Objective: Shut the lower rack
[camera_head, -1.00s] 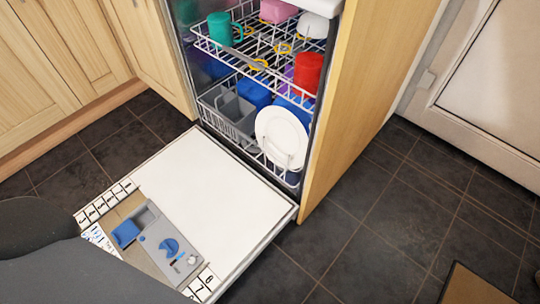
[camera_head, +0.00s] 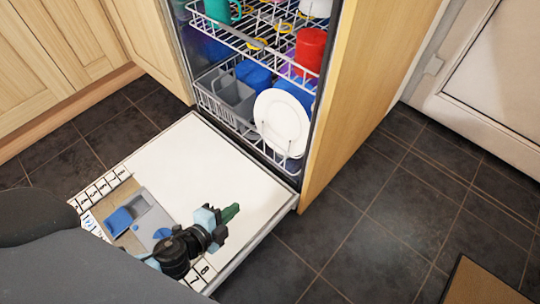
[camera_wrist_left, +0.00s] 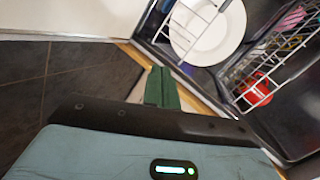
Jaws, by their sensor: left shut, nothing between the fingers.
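The lower rack (camera_head: 245,133) is a white wire basket inside the dishwasher, at about the front opening. It holds a white plate (camera_head: 282,122), a grey cutlery basket (camera_head: 233,99) and blue dishes. Part of the rack (camera_wrist_left: 215,14) and the plate (camera_wrist_left: 207,30) show in the left wrist view. My left gripper (camera_head: 231,213), with green fingers, is over the lowered dishwasher door (camera_head: 220,165), in front of the rack and apart from it. Its fingers (camera_wrist_left: 162,88) are shut and empty. My right gripper is not in view.
The upper rack (camera_head: 262,45) is pulled out a little above and holds a red cup (camera_head: 310,50) and a green mug. A wooden side panel (camera_head: 345,90) stands right of the dishwasher.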

